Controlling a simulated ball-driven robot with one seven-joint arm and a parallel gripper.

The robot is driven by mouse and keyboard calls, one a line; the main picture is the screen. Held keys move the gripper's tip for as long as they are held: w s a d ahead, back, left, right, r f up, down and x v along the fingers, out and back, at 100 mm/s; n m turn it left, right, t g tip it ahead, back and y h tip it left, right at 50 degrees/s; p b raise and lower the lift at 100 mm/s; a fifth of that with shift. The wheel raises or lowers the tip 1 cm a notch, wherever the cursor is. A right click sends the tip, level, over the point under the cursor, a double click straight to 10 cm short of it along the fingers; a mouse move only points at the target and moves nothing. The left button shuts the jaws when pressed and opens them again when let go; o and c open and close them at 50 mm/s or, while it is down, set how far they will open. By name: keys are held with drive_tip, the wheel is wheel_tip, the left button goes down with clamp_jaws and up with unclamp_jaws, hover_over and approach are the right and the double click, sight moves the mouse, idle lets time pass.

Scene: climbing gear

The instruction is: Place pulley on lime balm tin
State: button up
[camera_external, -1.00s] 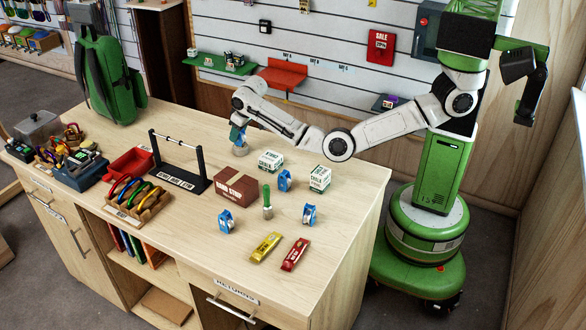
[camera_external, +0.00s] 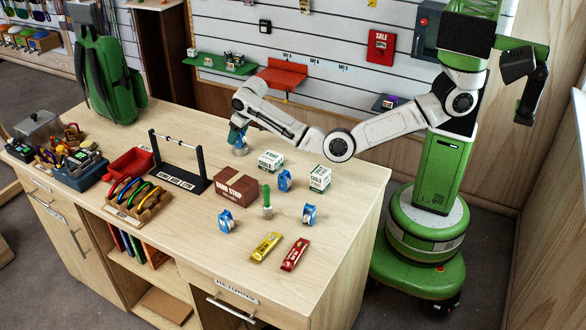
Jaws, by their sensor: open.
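Three blue pulleys stand on the wooden counter (camera_external: 340,235): one between the white boxes (camera_external: 285,180), one at the front left (camera_external: 226,221) and one at the front right (camera_external: 309,214). My gripper (camera_external: 239,147) is low over the far side of the counter, behind the brown box, and open. Blue-green and grey shapes show at its end; I cannot tell whether a pulley or tin is among them. I cannot make out a lime balm tin; it may be hidden at my gripper.
White chalk boxes (camera_external: 271,161) (camera_external: 320,178), a brown box (camera_external: 236,188), a green-handled brush (camera_external: 267,203) and yellow (camera_external: 266,247) and red (camera_external: 295,254) packets lie nearby. A black stand (camera_external: 180,180) is to the left. The counter's right end is clear.

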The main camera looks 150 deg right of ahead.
drive_tip(key=v, duration=1.2)
drive_tip(key=shift+b, duration=0.3)
